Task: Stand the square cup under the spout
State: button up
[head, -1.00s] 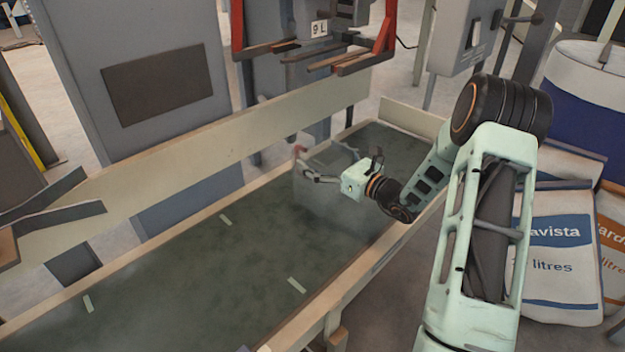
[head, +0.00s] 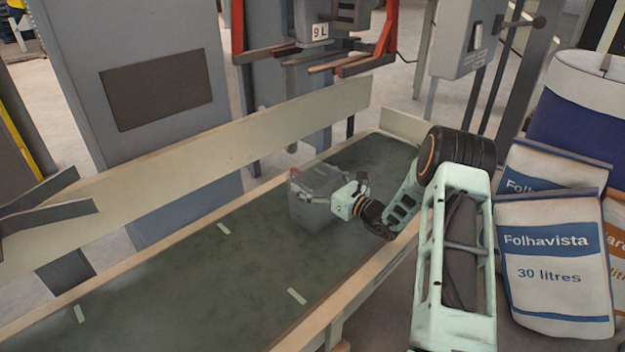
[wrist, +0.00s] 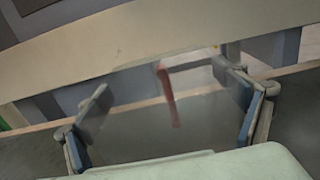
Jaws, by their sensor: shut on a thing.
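The square cup (head: 309,214) is clear and greyish, with a red strip on one side, and appears upright over the dark belt in the head view. I cannot tell whether its base touches the belt. My gripper (head: 327,191) is shut on it from the right, with fingers near its upper part. In the wrist view the cup's clear wall and red strip (wrist: 167,95) show between the two fingers. The filler's head, with a 9 L plate (head: 319,31), stands behind the belt, above and beyond the cup. The spout opening itself is not clear.
The dark belt (head: 190,275) has pale marks and free room to the left. A cream guard rail (head: 190,168) runs along its far side. Red brackets (head: 385,40) hang beside the filler head. Printed sacks (head: 550,265) stand right of my arm.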

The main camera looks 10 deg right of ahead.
aim_at(330, 188)
jog(key=shift+f, duration=0.2)
jog(key=o, duration=1.5)
jog(key=shift+r, duration=0.1)
jog(key=shift+r, duration=0.2)
jog(key=p+v, duration=0.2)
jog(key=v, duration=1)
jog(key=shift+f, duration=0.1)
